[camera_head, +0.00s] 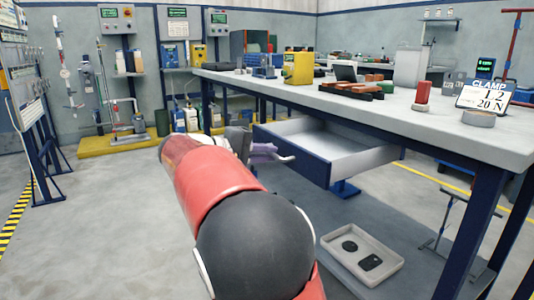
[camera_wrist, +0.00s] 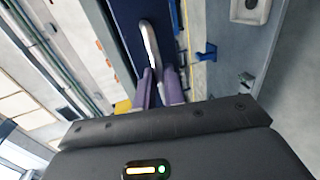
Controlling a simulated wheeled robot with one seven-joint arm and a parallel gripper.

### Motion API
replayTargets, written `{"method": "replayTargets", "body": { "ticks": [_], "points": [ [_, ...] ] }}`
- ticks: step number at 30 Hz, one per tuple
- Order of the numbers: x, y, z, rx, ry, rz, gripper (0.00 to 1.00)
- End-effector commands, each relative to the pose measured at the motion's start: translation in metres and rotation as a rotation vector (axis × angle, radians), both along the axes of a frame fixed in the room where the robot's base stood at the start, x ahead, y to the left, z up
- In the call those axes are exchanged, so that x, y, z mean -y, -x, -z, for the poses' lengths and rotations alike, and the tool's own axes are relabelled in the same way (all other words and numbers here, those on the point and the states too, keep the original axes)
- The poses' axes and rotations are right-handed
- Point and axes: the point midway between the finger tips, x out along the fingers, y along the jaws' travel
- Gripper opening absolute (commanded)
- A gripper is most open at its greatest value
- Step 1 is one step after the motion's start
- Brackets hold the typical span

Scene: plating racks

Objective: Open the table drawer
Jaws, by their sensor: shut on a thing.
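The table drawer (camera_head: 308,164) is pulled well out from under the grey tabletop in the head view. It has a dark blue front and pale walls, and the inside that shows looks empty. Its silver handle (camera_head: 287,158) is on the front. My gripper (camera_head: 266,149) is at the handle, with its purple fingers shut on it. In the wrist view the fingers of my gripper (camera_wrist: 159,78) close around one end of the handle (camera_wrist: 149,42), against the blue drawer front (camera_wrist: 128,22). My arm hides part of the area below the drawer.
The workbench (camera_head: 420,120) carries a yellow box (camera_head: 298,68), reddish blocks, a red cylinder (camera_head: 422,92) and a clamp sign (camera_head: 485,97). A pale tray (camera_head: 352,240) with dark items sits below the bench, on the right.

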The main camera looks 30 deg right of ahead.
Motion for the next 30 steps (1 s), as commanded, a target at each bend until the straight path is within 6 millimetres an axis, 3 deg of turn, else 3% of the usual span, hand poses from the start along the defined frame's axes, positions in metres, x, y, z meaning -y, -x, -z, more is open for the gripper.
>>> {"method": "replayTargets", "body": {
  "ticks": [1,6,16,30],
  "points": [
    [0.0,0.0,0.001,-0.001,-0.001,0.002,0.13],
    [0.0,0.0,0.0,-0.001,0.0,0.001,0.33],
    [-0.005,0.0,-0.001,0.0,0.0,-0.002,0.33],
    [-0.071,0.005,-0.015,-0.001,-0.001,-0.001,0.33]
  ]
}}
